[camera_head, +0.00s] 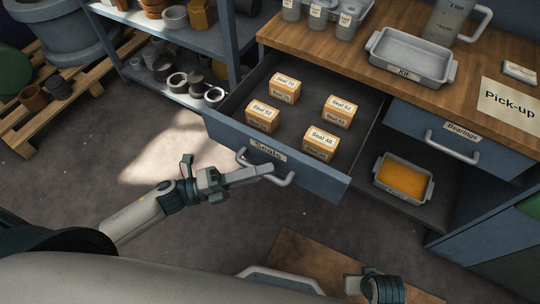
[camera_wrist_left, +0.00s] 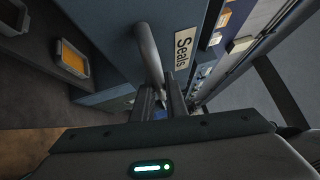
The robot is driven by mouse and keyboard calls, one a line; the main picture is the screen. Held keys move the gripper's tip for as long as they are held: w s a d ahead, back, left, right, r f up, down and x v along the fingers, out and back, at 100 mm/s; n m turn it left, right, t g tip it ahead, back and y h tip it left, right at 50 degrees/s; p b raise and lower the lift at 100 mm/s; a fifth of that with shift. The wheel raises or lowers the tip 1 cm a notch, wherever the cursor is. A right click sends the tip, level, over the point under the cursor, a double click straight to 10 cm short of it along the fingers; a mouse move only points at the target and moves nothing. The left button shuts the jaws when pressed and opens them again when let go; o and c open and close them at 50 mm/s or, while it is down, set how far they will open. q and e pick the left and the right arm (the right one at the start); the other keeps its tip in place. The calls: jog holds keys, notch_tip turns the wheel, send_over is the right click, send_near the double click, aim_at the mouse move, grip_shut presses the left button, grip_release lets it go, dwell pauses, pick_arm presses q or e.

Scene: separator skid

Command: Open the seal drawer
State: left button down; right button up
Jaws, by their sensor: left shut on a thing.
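The seal drawer (camera_head: 225,135), with a blue front labelled "Seals", is pulled out from under the wooden worktop. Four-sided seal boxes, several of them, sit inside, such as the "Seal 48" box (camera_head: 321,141). My left gripper (camera_head: 268,170) is at the drawer's grey bar handle (camera_head: 292,181), shut on it. In the left wrist view the handle (camera_wrist_left: 150,55) runs down between the fingers (camera_wrist_left: 162,98), beside the "Seals" label. My right gripper (camera_head: 368,285) is low at the bottom of the head view, away from the drawer; its fingers do not show clearly.
The bearings drawer (camera_head: 408,126) to the right is shut. An orange-filled tray (camera_head: 403,180) sits on a low shelf below it. A grey kit tray (camera_head: 411,57) stands on the worktop (camera_head: 325,50). Shelving (camera_head: 190,100) is at left.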

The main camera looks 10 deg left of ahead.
pick_arm(q)
jog(key=shift+s+a, duration=0.15)
jog(key=shift+s, duration=0.25)
pick_arm(e)
jog(key=shift+f, duration=0.15)
pick_arm(q)
jog(key=c, duration=2)
grip_release()
jog(key=shift+c, duration=0.2)
